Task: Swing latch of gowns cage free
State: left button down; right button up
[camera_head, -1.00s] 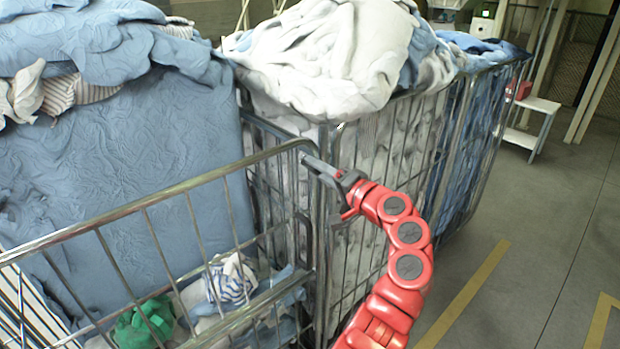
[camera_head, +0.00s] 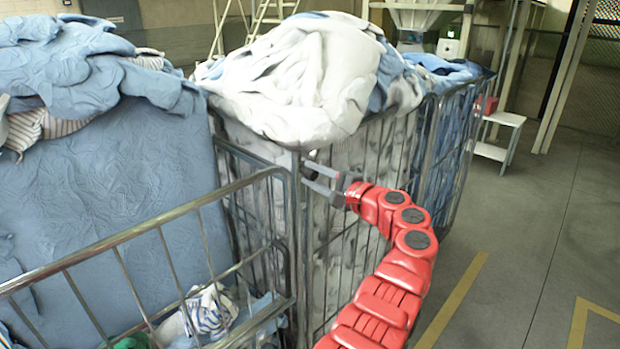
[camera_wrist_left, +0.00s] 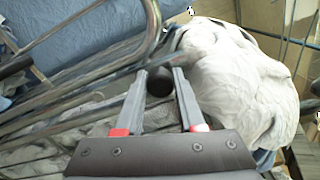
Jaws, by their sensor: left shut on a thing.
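A wire cage filled with pale white and grey cloth (camera_head: 345,215) stands in the middle of the head view, its metal corner post (camera_head: 296,230) nearest me. My left gripper (camera_head: 308,176), on the red arm, is at the upper part of this post, by the rounded top corner of the front cage's rail (camera_head: 270,172). In the left wrist view, the two grey fingers (camera_wrist_left: 160,88) are shut around a small dark rounded piece (camera_wrist_left: 159,82), seemingly the latch. Its full shape is hidden between the fingers. My right gripper is not in view.
The low front cage rail (camera_head: 120,235) crosses the left, with cloths (camera_head: 210,312) inside. A large blue cloth load (camera_head: 110,190) stands behind it. A further cage with blue cloth (camera_head: 450,140) and a white step stool (camera_head: 500,135) are right. The floor (camera_head: 530,240) at right is clear.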

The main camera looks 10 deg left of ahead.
pick_arm(q)
jog(key=shift+w, duration=0.1)
dwell(0.4)
jog(key=c, duration=0.5)
grip_release()
jog(key=shift+w+d, duration=0.1)
jog(key=shift+d, duration=0.1)
jog(key=shift+s+d+f, duration=0.15)
jog(key=shift+s+d, duration=0.15)
jog(key=shift+s, duration=0.05)
jog(key=b+v, duration=0.6)
jog(key=v, duration=1)
jog(key=shift+s+d+b, duration=0.15)
jog(key=shift+s+b, duration=0.05)
jog(key=shift+b, duration=0.1)
